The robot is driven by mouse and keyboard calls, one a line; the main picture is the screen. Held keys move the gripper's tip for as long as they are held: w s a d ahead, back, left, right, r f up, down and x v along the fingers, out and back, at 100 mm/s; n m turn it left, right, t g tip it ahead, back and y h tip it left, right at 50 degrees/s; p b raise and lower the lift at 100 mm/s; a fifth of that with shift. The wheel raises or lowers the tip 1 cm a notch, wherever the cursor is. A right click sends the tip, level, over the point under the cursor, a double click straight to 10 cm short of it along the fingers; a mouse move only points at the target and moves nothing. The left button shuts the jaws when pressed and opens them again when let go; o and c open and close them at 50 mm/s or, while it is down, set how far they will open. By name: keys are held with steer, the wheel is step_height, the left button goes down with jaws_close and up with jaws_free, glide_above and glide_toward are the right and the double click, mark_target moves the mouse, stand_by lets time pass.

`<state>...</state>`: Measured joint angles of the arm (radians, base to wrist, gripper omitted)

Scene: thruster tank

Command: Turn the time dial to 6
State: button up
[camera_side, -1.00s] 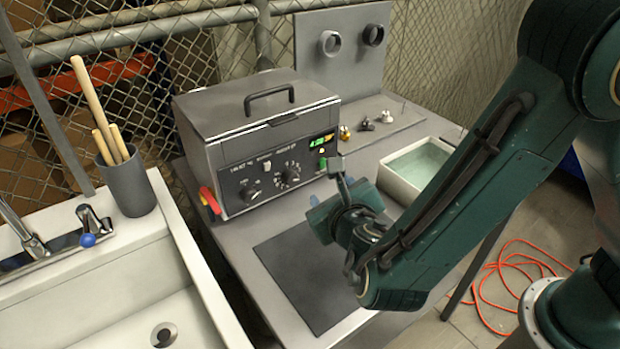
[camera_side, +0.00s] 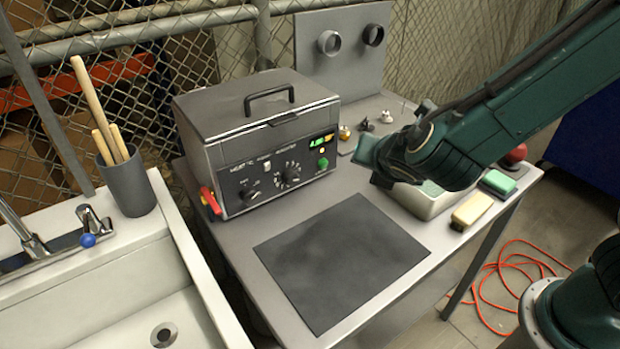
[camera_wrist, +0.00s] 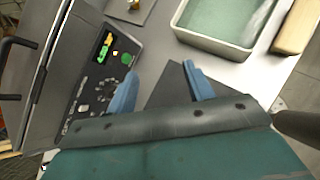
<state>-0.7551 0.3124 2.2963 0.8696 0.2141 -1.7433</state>
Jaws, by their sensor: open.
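The grey tank unit (camera_side: 262,145) stands on the table with its lid closed. Its front panel carries a left dial (camera_side: 251,194) and a larger round dial (camera_side: 288,176) ringed with marks; the numbers are too small to read. A green knob (camera_side: 323,163) and a lit green display (camera_side: 321,141) are at the panel's right. In the wrist view the round dial (camera_wrist: 82,108) is left of my gripper (camera_wrist: 158,80), whose two blue fingers are apart and empty.
A dark mat (camera_side: 340,262) lies bare in front of the unit. A red-handled lever (camera_side: 210,200) sits at the unit's left; a sink (camera_side: 205,262) is further left.

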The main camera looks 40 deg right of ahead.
steer(key=s+d+r+m+g+y, duration=0.2)
steer(key=s+d+r+m, duration=0.4)
steer(key=m, duration=0.7)
steer(key=shift+s+d+m+g+y, duration=0.35)
steer(key=shift+s+d+y, duration=0.25)
steer(key=shift+s+d, duration=0.3)
steer(key=shift+s+a+r, duration=0.1)
steer(key=shift+s, duration=0.05)
steer(key=s+r+m+y, duration=0.1)
steer(key=s+r+m, duration=0.1)
steer(key=s+m, duration=0.3)
steer(key=s+d+r+m+y, duration=0.1)
steer(key=s+r+m, duration=0.1)
steer(key=s+m, duration=0.4)
steer(key=shift+s+d+r+y, duration=0.3)
steer(key=shift+s+r, duration=0.1)
steer(key=shift+s, duration=0.3)
steer(key=shift+w, duration=0.1)
